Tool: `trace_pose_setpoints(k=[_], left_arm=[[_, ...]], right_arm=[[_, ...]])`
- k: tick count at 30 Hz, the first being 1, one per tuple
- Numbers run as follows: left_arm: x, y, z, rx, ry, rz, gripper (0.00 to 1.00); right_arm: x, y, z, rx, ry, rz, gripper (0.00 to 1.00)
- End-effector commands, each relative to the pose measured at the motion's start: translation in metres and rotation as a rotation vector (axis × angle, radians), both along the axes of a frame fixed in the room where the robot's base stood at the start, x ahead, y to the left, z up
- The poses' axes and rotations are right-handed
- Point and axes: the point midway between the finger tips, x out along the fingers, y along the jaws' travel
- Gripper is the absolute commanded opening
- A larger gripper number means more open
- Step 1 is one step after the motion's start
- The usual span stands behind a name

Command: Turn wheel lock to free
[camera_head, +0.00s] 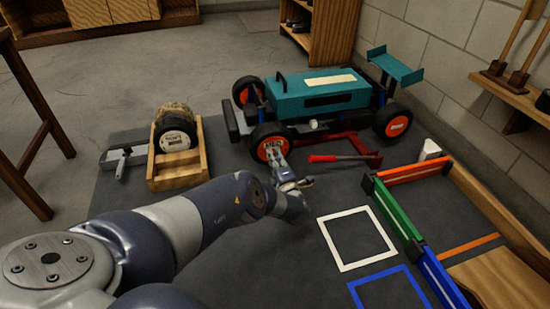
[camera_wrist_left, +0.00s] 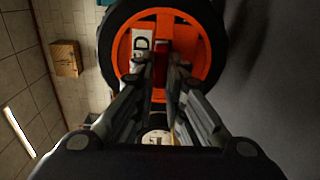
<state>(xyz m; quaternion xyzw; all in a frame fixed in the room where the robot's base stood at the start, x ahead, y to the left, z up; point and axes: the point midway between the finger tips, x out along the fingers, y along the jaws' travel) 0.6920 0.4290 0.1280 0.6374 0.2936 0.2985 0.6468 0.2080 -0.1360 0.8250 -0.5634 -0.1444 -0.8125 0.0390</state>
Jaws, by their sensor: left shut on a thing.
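The teal racecar (camera_head: 300,101) stands on a dark mat with orange-rimmed wheels. My left gripper (camera_head: 275,157) is at the hub of its near front wheel (camera_head: 259,134). In the left wrist view, the orange rim (camera_wrist_left: 203,50) faces the camera, and my left gripper (camera_wrist_left: 164,72) reaches to its centre. The fingers are closed on the red wheel lock (camera_wrist_left: 160,68) at the hub. A white label (camera_wrist_left: 141,45) with a letter like D shows beside it. The fingers hide most of the lock, so its turn angle cannot be told. My right gripper is not in view.
A red jack (camera_head: 340,158) lies on the mat just right of the wheel. A wooden crate (camera_head: 178,182) with wheels stands to the left. Orange, green (camera_head: 398,211) and blue dividers stand at the right, beside a white floor square (camera_head: 342,268).

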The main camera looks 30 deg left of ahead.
Motion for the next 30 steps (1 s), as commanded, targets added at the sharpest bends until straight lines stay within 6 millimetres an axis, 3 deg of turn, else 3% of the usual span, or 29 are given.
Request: trace_pose_setpoints(k=[4,6,8,20,30], left_arm=[[0.000,-0.001,-0.002,-0.004,0.001,-0.001,0.00],[0.000,-0.001,-0.002,-0.004,0.001,-0.001,0.23],[0.000,-0.001,-0.001,-0.004,0.002,-0.001,0.32],[-0.001,-0.002,-0.001,-0.002,0.001,-0.001,0.32],[-0.021,-0.026,-0.001,-0.004,0.003,-0.002,0.32]], right_arm=[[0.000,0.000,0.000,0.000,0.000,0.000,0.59],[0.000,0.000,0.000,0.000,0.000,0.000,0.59],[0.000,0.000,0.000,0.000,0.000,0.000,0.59],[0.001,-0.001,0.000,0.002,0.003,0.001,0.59],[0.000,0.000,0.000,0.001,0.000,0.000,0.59]])
